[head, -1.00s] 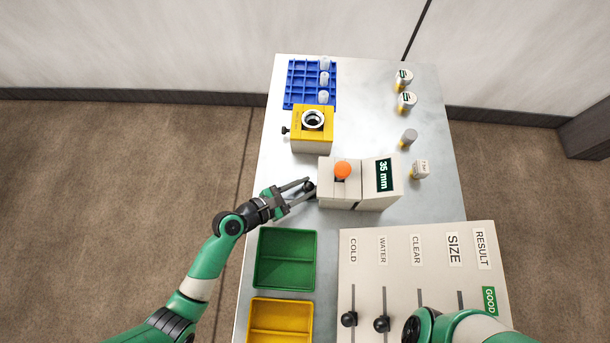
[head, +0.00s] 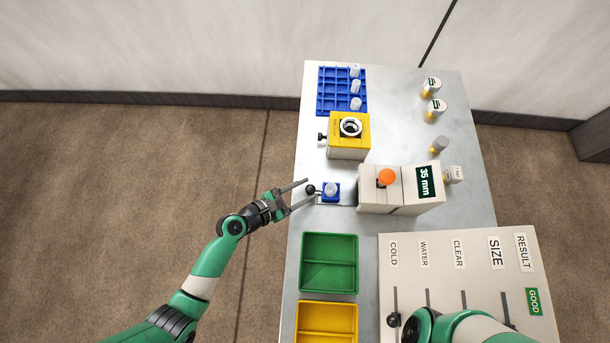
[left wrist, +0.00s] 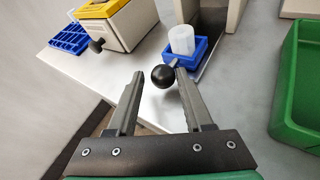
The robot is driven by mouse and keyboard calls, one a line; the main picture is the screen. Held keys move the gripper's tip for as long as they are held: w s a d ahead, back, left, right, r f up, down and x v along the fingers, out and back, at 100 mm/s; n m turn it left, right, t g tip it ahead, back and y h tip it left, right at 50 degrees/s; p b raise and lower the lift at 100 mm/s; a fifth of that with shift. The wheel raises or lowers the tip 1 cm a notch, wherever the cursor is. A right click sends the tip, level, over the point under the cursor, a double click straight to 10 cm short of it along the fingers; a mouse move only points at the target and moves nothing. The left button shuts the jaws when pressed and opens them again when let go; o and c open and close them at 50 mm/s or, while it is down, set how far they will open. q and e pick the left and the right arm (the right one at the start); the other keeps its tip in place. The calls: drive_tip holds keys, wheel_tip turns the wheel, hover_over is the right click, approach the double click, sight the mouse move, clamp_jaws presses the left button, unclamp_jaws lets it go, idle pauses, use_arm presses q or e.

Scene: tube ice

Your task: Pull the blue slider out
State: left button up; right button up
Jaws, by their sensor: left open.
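The blue slider (head: 331,200) sticks out from the left side of the white measuring box (head: 379,197). It carries an upright whitish ice tube (head: 331,189), and both also show in the left wrist view, the slider (left wrist: 201,48) and the tube (left wrist: 181,39). The slider's black ball knob (left wrist: 163,76) points toward my left gripper (head: 311,190). My left gripper is open, with its fingertips on either side of the knob, which lies closer to the right finger in the left wrist view. My right gripper is out of view; only part of that arm shows.
The box has an orange button (head: 387,177) and a "35 mm" display (head: 425,182). A yellow-topped block (head: 348,146) and a blue rack (head: 328,90) stand behind. Green (head: 329,288) and yellow (head: 303,322) trays and a lever panel (head: 450,245) are in front.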

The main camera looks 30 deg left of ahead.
use_arm(q)
drive_tip(key=shift+s+r, duration=0.1)
drive_tip(key=shift+s, duration=0.1)
drive_tip(key=p+v, duration=0.3)
drive_tip(key=v, duration=0.8)
drive_tip(key=shift+a, duration=0.15)
